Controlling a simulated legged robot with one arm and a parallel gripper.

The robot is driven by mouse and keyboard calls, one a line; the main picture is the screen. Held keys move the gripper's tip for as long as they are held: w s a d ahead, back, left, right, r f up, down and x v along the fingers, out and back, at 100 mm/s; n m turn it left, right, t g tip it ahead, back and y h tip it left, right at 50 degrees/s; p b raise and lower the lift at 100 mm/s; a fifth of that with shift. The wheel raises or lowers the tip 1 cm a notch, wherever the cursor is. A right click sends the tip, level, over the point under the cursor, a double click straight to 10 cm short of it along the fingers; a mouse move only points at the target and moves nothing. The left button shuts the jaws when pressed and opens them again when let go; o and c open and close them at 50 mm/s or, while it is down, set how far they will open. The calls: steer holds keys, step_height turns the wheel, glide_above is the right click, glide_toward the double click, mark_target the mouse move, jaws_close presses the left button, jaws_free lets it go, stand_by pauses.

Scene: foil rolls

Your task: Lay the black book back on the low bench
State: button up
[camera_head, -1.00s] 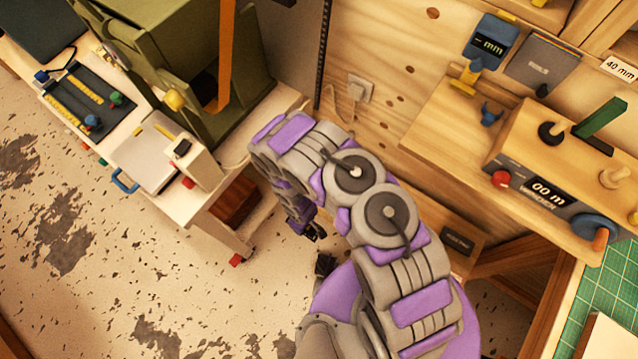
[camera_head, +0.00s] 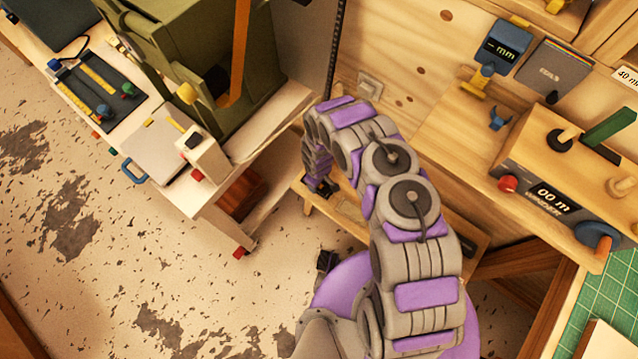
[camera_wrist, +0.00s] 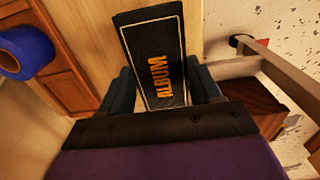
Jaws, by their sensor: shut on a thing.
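The black book (camera_wrist: 154,58), with "ALBUM" in orange letters, stands between the two dark fingers of my gripper (camera_wrist: 162,88) in the wrist view. My gripper is shut on it. Pale wood shows behind the book; I cannot tell whether the book touches it. In the head view my gripper (camera_head: 322,188) hangs beside the left end of the low bench (camera_head: 312,196), and my arm covers much of the bench. The book is not clear to make out in the head view.
A white table (camera_head: 228,222) with a green machine (camera_head: 205,70) stands left of my gripper, with a brown box (camera_head: 240,192) beneath. A wooden workbench (camera_head: 440,128) is at the right. Speckled floor (camera_head: 130,260) is open at the lower left. A blue roll (camera_wrist: 25,52) shows in the wrist view.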

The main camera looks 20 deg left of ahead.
steer(key=shift+w+a+f, duration=0.15)
steer(key=shift+w+a, duration=0.1)
steer(key=shift+w, duration=0.05)
step_height(320, 180, down, 3)
steer(key=shift+a+r+b, duration=0.1)
steer(key=shift+b, duration=0.55)
steer(key=shift+f, duration=0.35)
steer(key=shift+d, duration=0.35)
steer(key=shift+d+r, duration=0.15)
steer(key=o, duration=1.2)
steer(key=shift+a+f, duration=0.25)
steer(key=shift+a, duration=0.15)
steer(key=shift+d, duration=0.2)
